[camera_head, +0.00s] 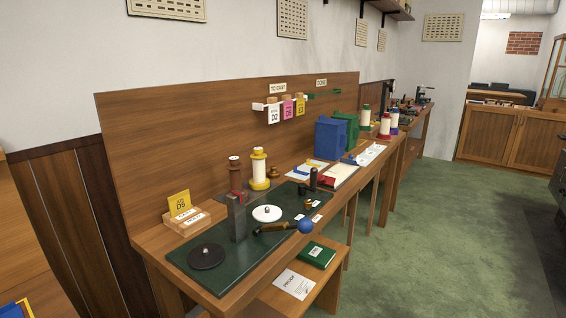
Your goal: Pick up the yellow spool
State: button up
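The yellow spool (259,169) stands upright on the wooden workbench, near its back panel. It has yellow ends and a pale wound middle. A dark red spool (235,175) stands close to its left, with its lower part partly hidden by a grey upright block. My gripper is not in view.
The workbench (152,240) carries a green mat (227,262) with a black disc (206,256), a white disc (267,213), a grey upright block (237,217) and a blue-knobbed handle (305,226). Blue and green boxes stand farther along. Green floor (440,230) is clear to the right.

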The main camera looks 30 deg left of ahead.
aim_at(259, 182)
jog(key=i+u, duration=0.1)
jog(key=i, duration=0.55)
jog(key=i+l+u, duration=0.1)
jog(key=i, duration=0.55)
jog(key=i+l+u, duration=0.1)
jog(key=i, duration=0.55)
jog(key=i+u, duration=0.4)
jog(key=i+l+u, duration=0.15)
jog(key=i+u, duration=0.25)
jog(key=i+l+u, duration=0.2)
jog(key=u, duration=0.2)
